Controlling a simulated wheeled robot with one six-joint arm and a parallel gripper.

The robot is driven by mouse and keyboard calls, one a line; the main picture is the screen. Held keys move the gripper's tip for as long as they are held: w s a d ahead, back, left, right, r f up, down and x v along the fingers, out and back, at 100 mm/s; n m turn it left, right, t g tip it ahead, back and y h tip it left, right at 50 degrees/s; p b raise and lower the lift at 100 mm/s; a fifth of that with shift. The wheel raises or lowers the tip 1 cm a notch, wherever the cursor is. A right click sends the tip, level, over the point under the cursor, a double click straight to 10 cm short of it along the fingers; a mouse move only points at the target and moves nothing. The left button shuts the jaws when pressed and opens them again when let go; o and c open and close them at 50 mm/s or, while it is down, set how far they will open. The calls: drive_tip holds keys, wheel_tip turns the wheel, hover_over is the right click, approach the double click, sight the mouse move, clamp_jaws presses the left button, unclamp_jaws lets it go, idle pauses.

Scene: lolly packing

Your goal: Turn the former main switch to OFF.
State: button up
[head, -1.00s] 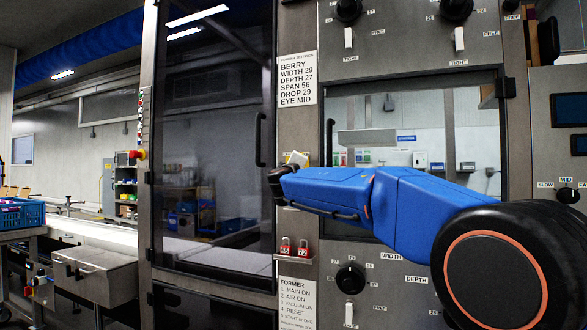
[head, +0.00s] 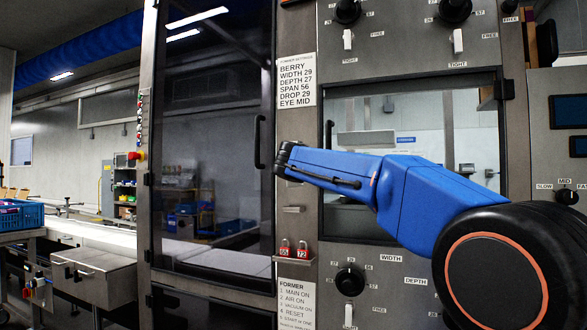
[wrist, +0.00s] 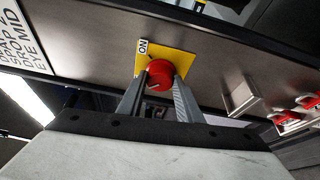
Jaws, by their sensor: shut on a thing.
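The former main switch is a red round knob (wrist: 160,76) on a yellow plate (wrist: 178,62), seen in the wrist view. A white label reading ON sits at the plate's left edge. A small pale mark shows on the knob's near edge. My gripper (wrist: 161,88) has one finger on each side of the knob and is shut on it. In the head view, the end of my arm is at the steel post beside the glass door, and it hides the switch and the gripper's fingers.
A settings sign (head: 296,80) is above the switch on the post. A small metal bracket (head: 293,209) and two red padlocks (head: 294,249) are below it. The glass door's black handle (head: 259,142) stands close to the left. A framed window is behind my arm.

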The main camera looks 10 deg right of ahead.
drive_tip(key=shift+n, duration=0.4)
idle(0.3)
drive_tip(key=o, duration=1)
drive_tip(key=shift+o, duration=0.2)
drive_tip(key=shift+s, duration=0.1)
drive_tip(key=v, duration=1.7)
drive_tip(key=shift+r, duration=0.2)
